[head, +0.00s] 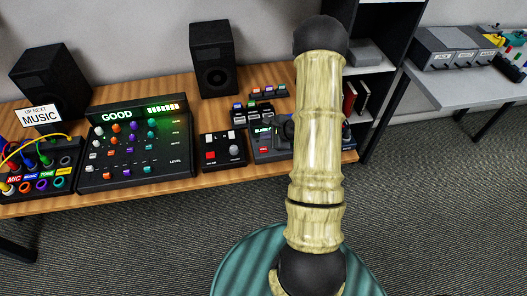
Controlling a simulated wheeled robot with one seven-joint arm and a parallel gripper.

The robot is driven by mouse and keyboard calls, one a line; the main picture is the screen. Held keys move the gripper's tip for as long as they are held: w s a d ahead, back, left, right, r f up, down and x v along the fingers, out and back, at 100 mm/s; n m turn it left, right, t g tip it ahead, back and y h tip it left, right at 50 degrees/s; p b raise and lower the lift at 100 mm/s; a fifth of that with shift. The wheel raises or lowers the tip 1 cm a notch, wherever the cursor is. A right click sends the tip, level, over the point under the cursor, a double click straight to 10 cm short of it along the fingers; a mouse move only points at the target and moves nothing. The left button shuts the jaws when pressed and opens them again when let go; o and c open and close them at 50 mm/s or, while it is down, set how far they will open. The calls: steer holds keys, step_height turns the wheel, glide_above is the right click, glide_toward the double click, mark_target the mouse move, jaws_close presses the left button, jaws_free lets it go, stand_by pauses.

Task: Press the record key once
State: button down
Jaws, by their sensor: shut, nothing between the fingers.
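A small black box (222,150) on the wooden table has a large red key (210,155), a white key and a dark round knob; its small labels are too small to read. I cannot tell from the lettering which red key is the record key. A dark part beside my upright arm, over the blue-topped device, looks like part of my gripper (284,128). It appears shut and empty. My arm hides most of it, and I cannot see whether it touches anything.
A large mixer (138,148) showing GOOD and a cable box (42,172) with plugged cables stand at left. Two black speakers (212,62) stand behind. Small key units (252,112) sit behind the blue-topped device. A dark shelf (397,50) stands right of the table.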

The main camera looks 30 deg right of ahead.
mark_target(266, 151)
step_height(266, 151, down, 4)
steer(key=b, duration=0.3)
steer(key=shift+f, duration=0.2)
steer(key=shift+b, duration=0.35)
steer(key=shift+f+b, duration=0.85)
steer(key=shift+b, duration=0.65)
stand_by(2.1)
steer(key=shift+r, duration=0.85)
steer(key=shift+r+p, duration=1.35)
steer(key=shift+r, duration=1.15)
